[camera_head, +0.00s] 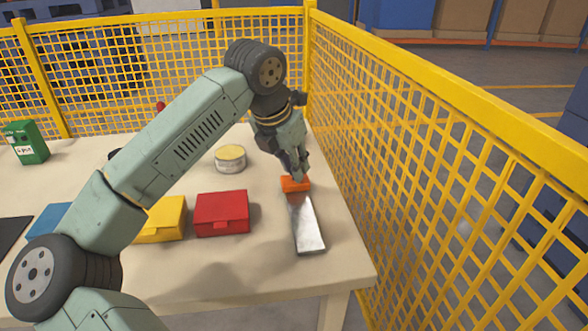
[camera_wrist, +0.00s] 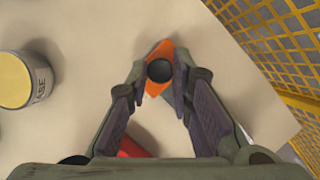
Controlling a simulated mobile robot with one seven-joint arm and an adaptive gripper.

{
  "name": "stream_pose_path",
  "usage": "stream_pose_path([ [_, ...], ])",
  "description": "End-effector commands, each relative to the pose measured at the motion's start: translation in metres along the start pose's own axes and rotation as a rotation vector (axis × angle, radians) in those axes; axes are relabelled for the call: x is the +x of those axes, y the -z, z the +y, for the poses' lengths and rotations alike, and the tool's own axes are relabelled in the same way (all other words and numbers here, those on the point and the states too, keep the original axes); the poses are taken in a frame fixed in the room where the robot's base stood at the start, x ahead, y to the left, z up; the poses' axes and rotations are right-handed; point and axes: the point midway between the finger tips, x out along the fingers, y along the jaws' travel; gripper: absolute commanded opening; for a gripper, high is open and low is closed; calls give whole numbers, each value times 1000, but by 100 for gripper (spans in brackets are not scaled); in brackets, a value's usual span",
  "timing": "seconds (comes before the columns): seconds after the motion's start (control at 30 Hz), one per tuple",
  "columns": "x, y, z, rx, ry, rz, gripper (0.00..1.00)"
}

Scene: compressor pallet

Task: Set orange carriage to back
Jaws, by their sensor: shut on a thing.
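The orange carriage (camera_head: 295,184) sits at the far end of a grey metal rail (camera_head: 308,228) that lies on the table. My gripper (camera_head: 301,172) is over the carriage from above. In the wrist view, the orange carriage (camera_wrist: 156,85) has a dark round knob (camera_wrist: 160,71) on top, and my gripper's fingertips (camera_wrist: 160,74) are closed on either side of this knob. Most of the rail is hidden behind the gripper in the wrist view.
A yellow mesh fence (camera_head: 430,130) runs close along the table's right side and behind it. A tin with a yellow top (camera_head: 230,158), a red box (camera_head: 221,214) and a yellow box (camera_head: 163,219) stand to the left. A green container (camera_head: 27,142) is at far left.

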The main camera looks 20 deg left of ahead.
Motion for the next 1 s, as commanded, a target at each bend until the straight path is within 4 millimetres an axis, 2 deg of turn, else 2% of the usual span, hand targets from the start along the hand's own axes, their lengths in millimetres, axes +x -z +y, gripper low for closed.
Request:
stream_pose_path([
  [0.1,-1,-4,3,-4,-8,-14,0],
  [0.13,-1,-4,3,-4,-8,-14,22],
  [0.43,-1,-2,2,-4,-6,-10,41],
  [0.77,-3,-2,2,-3,-5,-8,41],
  [0.87,-13,-2,2,-4,-7,-8,41],
  [1.0,-39,-2,2,-4,-8,-9,41],
])
